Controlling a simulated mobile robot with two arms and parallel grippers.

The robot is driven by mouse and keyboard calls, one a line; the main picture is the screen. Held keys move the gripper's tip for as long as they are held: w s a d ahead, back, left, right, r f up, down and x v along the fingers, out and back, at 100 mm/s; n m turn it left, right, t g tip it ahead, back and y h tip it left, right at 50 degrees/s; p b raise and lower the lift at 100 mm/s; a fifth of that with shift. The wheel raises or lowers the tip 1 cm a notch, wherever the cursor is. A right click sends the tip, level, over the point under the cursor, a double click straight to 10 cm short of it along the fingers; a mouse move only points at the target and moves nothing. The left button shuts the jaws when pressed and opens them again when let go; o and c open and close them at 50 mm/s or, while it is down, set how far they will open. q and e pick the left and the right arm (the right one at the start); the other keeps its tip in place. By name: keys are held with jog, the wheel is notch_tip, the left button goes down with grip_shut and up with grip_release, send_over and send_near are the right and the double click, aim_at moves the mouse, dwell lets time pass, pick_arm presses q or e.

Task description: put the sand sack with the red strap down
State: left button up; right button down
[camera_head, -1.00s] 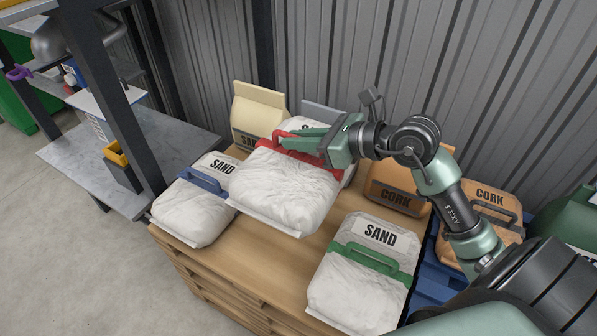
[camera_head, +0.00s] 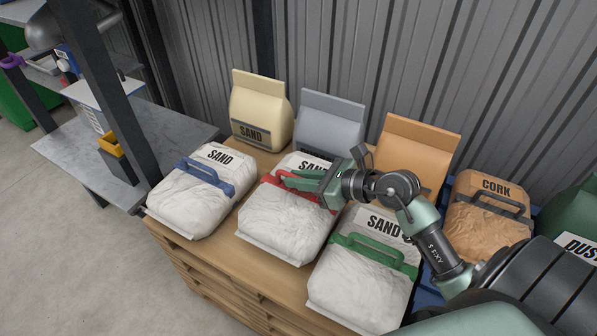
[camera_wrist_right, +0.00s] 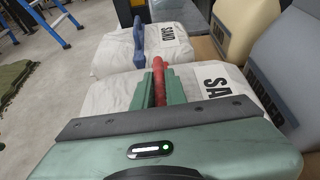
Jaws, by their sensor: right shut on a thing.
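The white sand sack with the red strap (camera_head: 285,225) is on the wooden stand (camera_head: 240,272), between two other white sacks. It looks level and appears to rest on the top, though its underside is hidden. My right gripper (camera_head: 305,181) is shut on the red strap at the sack's upper part. In the right wrist view the red strap (camera_wrist_right: 158,80) stands between the green fingers, with the sack's label partly hidden by my gripper. My left gripper is not in view.
The blue-strapped sand sack (camera_head: 200,205) lies to the left and the green-strapped one (camera_head: 355,290) to the right. Cream (camera_head: 262,105), grey (camera_head: 330,122) and orange (camera_head: 418,145) bags stand behind. A brown cork sack (camera_head: 485,225) is at the right. A dark post (camera_head: 105,90) stands left.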

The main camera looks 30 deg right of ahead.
aim_at(293, 189)
jog(key=shift+w+f+b, duration=0.15)
jog(key=shift+f+b, duration=0.4)
jog(key=shift+f, duration=0.85)
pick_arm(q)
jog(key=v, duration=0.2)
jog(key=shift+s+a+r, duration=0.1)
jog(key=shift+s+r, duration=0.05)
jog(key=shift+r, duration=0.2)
pick_arm(e)
jog(key=c, duration=1.5)
grip_release()
jog(key=shift+s+f, duration=0.2)
jog(key=shift+f, duration=0.25)
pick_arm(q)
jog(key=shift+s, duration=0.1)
pick_arm(e)
jog(key=shift+o, duration=0.2)
jog(key=shift+r, duration=0.1)
